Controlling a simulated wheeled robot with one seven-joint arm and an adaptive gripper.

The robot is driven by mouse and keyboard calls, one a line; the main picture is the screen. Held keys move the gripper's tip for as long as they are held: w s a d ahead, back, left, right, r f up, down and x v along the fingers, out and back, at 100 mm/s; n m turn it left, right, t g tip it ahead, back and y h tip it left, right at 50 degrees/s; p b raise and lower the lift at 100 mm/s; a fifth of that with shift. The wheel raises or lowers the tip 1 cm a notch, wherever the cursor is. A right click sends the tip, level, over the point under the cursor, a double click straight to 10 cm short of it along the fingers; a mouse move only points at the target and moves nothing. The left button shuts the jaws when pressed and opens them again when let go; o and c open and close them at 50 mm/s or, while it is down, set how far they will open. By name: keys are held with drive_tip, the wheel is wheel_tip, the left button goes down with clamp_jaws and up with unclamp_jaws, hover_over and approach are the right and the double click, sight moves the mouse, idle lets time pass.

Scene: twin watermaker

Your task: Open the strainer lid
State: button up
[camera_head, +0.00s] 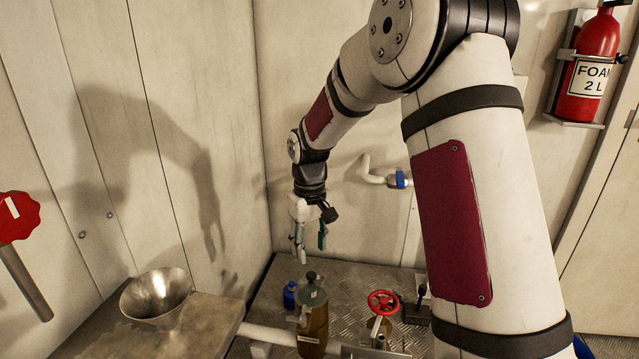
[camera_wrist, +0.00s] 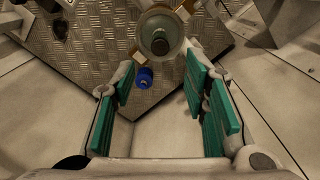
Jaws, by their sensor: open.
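The strainer (camera_head: 313,322) is an amber-brown upright body on the diamond-plate floor. Its grey-green lid (camera_head: 313,295) sits on top with a dark knob (camera_head: 311,276) at its centre. In the wrist view the round lid (camera_wrist: 160,22) and its knob (camera_wrist: 160,44) show from above, at the top of the picture. My gripper (camera_head: 310,245) points down above the strainer, apart from it. In the wrist view my gripper (camera_wrist: 160,85) is open with green finger pads, and nothing is between them. The lid lies beyond the fingertips in that view.
A small blue-capped item (camera_head: 290,296) stands close left of the strainer. A red handwheel valve (camera_head: 382,302) is to its right. A metal funnel (camera_head: 156,297) sits on a bench at left. A white pipe (camera_head: 275,337) meets the strainer low down.

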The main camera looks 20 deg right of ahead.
drive_tip(key=s+a+r+p, duration=0.1)
drive_tip(key=s+r+p, duration=0.2)
drive_tip(key=r, duration=0.6)
drive_tip(key=s+r+p, duration=0.3)
drive_tip(key=s+r, duration=0.2)
drive_tip(key=r, duration=0.4)
drive_tip(key=shift+a+r+t+p, duration=0.25)
drive_tip(key=shift+a+t+p, duration=0.1)
drive_tip(key=shift+a+t, duration=0.05)
